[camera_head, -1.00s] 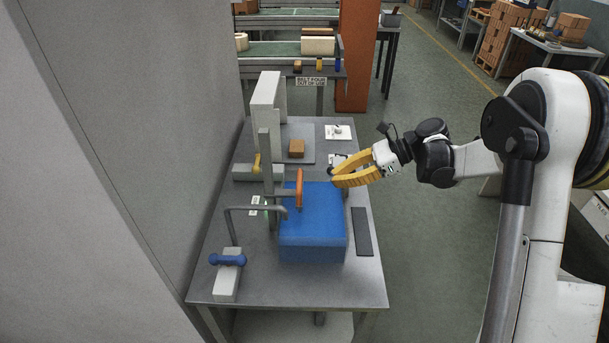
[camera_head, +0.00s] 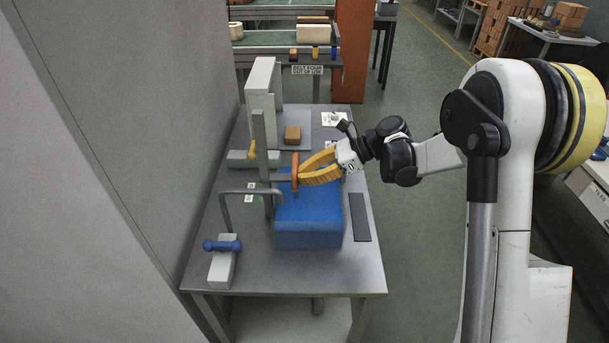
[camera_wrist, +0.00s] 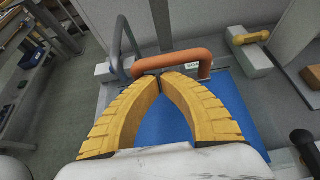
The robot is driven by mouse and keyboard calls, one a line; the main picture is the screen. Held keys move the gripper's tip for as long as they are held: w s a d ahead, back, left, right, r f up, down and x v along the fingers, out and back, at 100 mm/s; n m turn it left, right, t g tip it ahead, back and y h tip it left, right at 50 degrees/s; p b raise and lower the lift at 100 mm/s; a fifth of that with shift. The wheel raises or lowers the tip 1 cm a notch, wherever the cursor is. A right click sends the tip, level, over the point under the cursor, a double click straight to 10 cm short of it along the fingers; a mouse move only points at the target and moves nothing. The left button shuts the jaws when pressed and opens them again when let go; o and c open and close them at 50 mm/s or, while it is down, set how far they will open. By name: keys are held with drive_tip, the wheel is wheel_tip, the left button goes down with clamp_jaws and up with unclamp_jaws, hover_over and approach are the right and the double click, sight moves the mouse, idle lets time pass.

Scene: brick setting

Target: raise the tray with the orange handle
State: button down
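The orange handle (camera_head: 295,172) is a bar-shaped grip beside an upright grey post (camera_head: 263,150). It stands over the left part of a blue block (camera_head: 308,222) on the bench; I cannot tell which part is the tray. In the wrist view the handle (camera_wrist: 178,58) crosses just beyond my fingertips. My gripper (camera_head: 300,178) has yellow ribbed fingers. In the wrist view its tips (camera_wrist: 160,74) come together at the handle's near edge, with no bar visible between them. They touch or nearly touch the handle; the exact contact is hidden.
A bent grey rod (camera_head: 250,192) stands left of the block. A blue handle (camera_head: 222,246) on a pale base is at the front left, and a yellow handle (camera_head: 252,150) is behind. A grey wall (camera_head: 140,150) borders the left. Floor (camera_head: 410,230) is open at right.

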wheel_tip(320, 180, up, 12)
drive_tip(key=p, duration=0.6)
drive_tip(key=shift+p, duration=0.3)
